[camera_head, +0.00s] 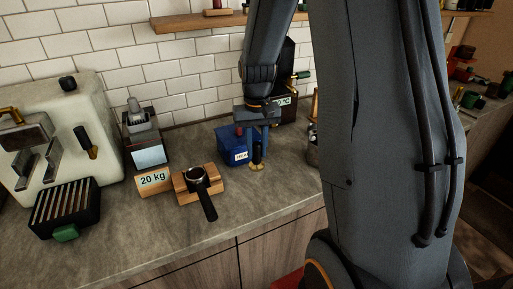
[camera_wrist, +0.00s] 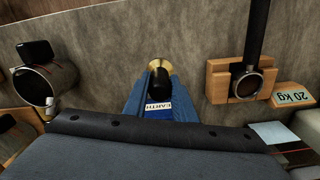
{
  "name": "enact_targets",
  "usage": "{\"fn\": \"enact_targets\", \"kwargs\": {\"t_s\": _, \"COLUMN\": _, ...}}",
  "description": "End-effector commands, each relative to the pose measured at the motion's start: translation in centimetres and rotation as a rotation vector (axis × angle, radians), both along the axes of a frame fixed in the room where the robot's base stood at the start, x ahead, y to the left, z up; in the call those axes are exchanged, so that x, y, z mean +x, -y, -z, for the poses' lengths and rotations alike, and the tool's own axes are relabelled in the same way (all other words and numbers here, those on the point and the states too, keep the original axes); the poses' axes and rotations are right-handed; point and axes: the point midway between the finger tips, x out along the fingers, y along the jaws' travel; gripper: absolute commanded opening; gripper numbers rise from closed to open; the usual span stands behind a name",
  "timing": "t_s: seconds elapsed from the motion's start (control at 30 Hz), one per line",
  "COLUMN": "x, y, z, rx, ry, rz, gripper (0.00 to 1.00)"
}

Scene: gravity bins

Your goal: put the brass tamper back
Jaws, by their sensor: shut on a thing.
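The brass tamper (camera_head: 257,165) has a dark handle and a wide brass base. It is upright at the right of the blue bin, over the grey counter. My gripper (camera_head: 257,147) points down and is shut on its dark handle. In the wrist view the tamper (camera_wrist: 160,68) shows at the top middle, its brass rim partly hidden by the handle. I cannot tell whether its base touches the counter.
A blue labelled bin (camera_head: 229,145) stands close left of my gripper. A portafilter (camera_head: 196,175) rests on a wooden stand beside a "20 kg" sign (camera_head: 153,181). A metal jug (camera_wrist: 45,88) shows in the wrist view. Counter in front is clear.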

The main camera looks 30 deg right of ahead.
Motion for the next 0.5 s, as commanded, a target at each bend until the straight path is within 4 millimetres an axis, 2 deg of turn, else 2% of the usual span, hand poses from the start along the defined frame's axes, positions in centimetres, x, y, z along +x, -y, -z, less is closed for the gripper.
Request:
{"fn": "enact_targets", "kwargs": {"t_s": 0.17, "x": -0.2, "y": 0.0, "z": 0.0, "rx": 0.000, "ry": 0.000, "rz": 0.001, "gripper": 0.00}}
{"fn": "enact_targets", "kwargs": {"t_s": 0.5, "x": -0.2, "y": 0.1, "z": 3.2, "rx": 0.000, "ry": 0.000, "rz": 0.003, "gripper": 0.00}}
